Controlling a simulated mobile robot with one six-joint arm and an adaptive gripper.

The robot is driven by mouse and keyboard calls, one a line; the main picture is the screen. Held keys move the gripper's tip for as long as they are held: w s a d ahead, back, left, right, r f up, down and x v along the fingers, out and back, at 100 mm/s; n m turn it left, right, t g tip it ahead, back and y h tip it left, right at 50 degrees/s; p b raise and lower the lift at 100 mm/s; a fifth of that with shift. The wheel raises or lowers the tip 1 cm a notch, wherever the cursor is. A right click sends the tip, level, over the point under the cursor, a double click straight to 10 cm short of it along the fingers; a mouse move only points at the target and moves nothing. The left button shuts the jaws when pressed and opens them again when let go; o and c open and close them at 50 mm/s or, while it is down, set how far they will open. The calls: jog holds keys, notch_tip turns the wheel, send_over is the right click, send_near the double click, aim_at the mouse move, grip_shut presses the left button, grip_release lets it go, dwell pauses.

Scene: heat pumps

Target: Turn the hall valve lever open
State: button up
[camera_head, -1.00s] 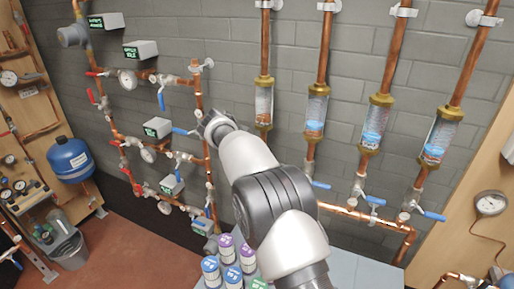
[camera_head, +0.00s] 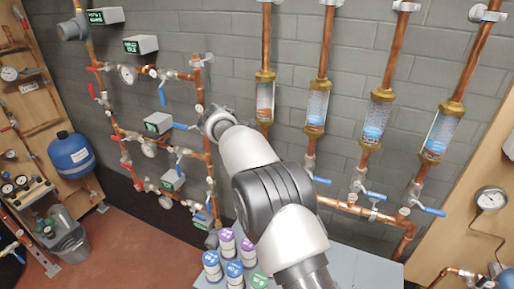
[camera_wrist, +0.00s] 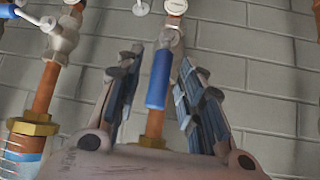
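A blue valve lever (camera_wrist: 158,80) shows in the wrist view, on a valve of a vertical copper pipe (camera_wrist: 155,124). It points down the picture, between the two fingers of my gripper (camera_wrist: 162,58). The fingers are spread, with a visible gap on each side of the lever. In the head view my gripper's fingers are hidden behind my wrist and arm, which reach to the grey block wall beside the left pipe group. I cannot tell from the labels which lever is the hall one.
Another valve (camera_wrist: 62,38) stands left of my gripper in the wrist view. Four-colour details aside, sight-glass tubes (camera_head: 375,118) line the wall to the right. Labelled cans (camera_head: 227,245) stand on a grey surface (camera_head: 355,262) below my arm. A blue tank (camera_head: 72,155) stands at left.

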jog(key=v, duration=1.2)
